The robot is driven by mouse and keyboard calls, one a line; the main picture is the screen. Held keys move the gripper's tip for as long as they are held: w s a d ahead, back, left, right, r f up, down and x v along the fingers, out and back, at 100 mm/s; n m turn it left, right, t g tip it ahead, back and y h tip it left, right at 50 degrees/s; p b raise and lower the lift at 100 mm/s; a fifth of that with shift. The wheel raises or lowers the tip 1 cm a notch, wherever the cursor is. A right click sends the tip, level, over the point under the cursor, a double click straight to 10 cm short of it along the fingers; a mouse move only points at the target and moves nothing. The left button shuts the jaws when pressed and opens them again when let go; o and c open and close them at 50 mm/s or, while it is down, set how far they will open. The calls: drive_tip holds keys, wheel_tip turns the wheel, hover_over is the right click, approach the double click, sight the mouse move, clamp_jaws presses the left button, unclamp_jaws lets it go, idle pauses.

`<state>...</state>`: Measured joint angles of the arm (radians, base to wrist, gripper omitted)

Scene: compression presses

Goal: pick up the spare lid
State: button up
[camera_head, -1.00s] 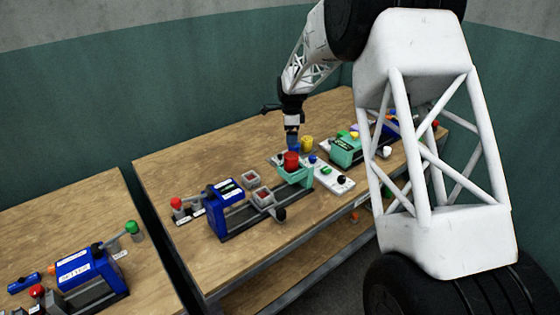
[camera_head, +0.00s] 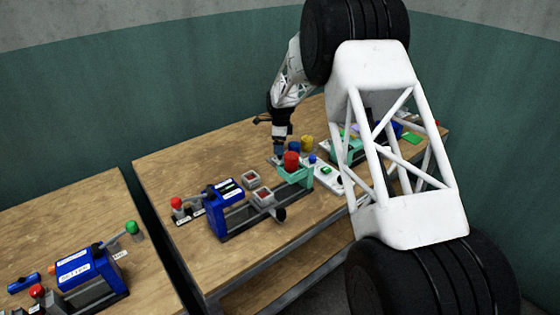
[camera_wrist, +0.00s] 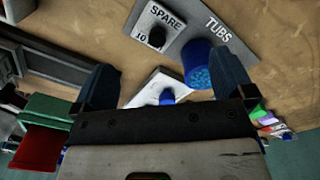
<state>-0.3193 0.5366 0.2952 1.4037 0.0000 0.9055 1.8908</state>
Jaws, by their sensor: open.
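The spare lid seems to be the dark round knob (camera_wrist: 157,37) by the pale block marked SPARE (camera_wrist: 150,14) at the top of the wrist view. Whether the block is part of it I cannot tell. My gripper (camera_wrist: 165,82) is open, with nothing visible between its fingers, and the knob lies beyond the fingertips in that view. In the head view my gripper (camera_head: 279,152) is low over the table at the left of the blue tub (camera_head: 294,147). I cannot make out the lid there.
The blue tub (camera_wrist: 196,62) stands on a grey TUBS mat (camera_wrist: 222,30), close to my right-hand finger. A red tub (camera_head: 291,160) sits in a green holder (camera_head: 296,178) beside the blue press (camera_head: 226,195).

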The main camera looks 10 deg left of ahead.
sight(280, 157)
drive_tip(key=shift+f, duration=0.85)
drive_tip(key=shift+s+f, duration=0.15)
drive_tip(key=shift+f, duration=2.5)
drive_tip(key=c, duration=0.8)
drive_tip(key=shift+r, duration=0.1)
drive_tip(key=shift+r, duration=4.95)
